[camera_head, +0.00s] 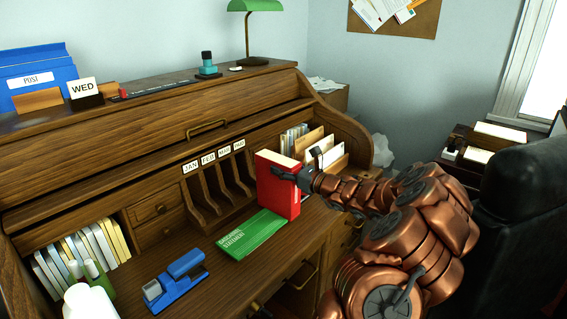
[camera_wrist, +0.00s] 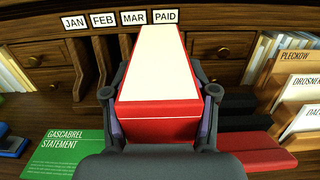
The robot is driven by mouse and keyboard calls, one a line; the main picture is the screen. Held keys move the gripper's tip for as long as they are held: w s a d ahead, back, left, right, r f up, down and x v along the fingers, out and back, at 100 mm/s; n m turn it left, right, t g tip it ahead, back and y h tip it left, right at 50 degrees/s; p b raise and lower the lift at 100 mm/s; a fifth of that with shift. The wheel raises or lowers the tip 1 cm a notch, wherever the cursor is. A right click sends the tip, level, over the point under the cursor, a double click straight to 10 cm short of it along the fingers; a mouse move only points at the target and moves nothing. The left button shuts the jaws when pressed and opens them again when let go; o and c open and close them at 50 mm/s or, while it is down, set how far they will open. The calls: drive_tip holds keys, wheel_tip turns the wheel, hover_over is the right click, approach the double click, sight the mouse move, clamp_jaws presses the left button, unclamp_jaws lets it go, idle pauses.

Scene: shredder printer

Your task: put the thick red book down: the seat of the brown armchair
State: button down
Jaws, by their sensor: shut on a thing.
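The thick red book (camera_head: 266,190) stands upright at the right end of the roll-top desk's writing area. In the wrist view its white page edge and red cover (camera_wrist: 158,120) sit between the two fingers. My gripper (camera_head: 293,177) is shut on the book, with one finger on each side (camera_wrist: 161,98). Whether the book's bottom touches the desk I cannot tell. No brown armchair shows in either view.
The wooden desk (camera_head: 190,240) holds a green statement booklet (camera_head: 251,233), a blue stapler-like device (camera_head: 175,280) and pigeonholes. Upright files (camera_head: 322,153) stand close to the book. A black padded chair (camera_head: 515,215) is at the right.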

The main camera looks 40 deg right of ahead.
drive_tip(key=shift+f, duration=1)
drive_tip(key=shift+c, duration=1.3)
unclamp_jaws()
drive_tip(key=shift+f, duration=0.15)
drive_tip(key=v, duration=1.2)
drive_tip(key=shift+b, duration=0.35)
